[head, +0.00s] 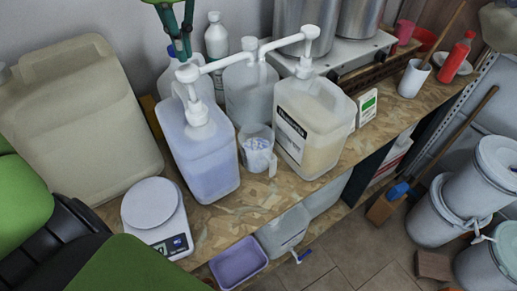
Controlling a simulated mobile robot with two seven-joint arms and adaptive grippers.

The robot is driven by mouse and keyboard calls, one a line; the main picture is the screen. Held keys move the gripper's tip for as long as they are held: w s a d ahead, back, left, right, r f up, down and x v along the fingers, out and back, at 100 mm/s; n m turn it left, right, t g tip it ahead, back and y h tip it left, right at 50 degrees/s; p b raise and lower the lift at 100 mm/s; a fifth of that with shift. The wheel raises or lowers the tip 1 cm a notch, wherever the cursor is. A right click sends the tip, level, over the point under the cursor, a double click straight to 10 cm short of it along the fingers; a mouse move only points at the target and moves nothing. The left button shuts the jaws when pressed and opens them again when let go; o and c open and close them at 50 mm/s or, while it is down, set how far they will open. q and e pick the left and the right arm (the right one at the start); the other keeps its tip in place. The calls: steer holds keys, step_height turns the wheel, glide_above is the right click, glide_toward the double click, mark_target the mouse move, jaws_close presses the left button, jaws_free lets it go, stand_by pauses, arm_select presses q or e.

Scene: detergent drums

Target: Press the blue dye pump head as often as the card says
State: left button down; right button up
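A drum of pale blue liquid (208,160) stands on the chipboard bench. Its white pump head (187,73) is up on a stem, with a spout running right. My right gripper is not visible.
A clear measuring jug (258,152) stands between the drums. A white scale (153,206) is at the front left, beside a large beige canister (75,115). Bottles (216,36) stand behind. A purple tub (238,262) is lower down. Lidded buckets (440,215) stand at right.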

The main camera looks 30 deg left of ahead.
mark_target(187, 69)
arm_select(q)
steer(key=shift+f, duration=0.1)
stand_by(0.4)
steer(key=shift+f+b, duration=2.85)
steer(key=shift+f, duration=0.2)
steer(key=shift+r, duration=0.1)
steer(key=shift+r+p, duration=2.3)
steer(key=shift+r, duration=0.75)
steer(key=shift+r, duration=0.1)
step_height(187, 69, up, 6)
steer(key=p, duration=0.4)
steer(key=shift+p, duration=0.3)
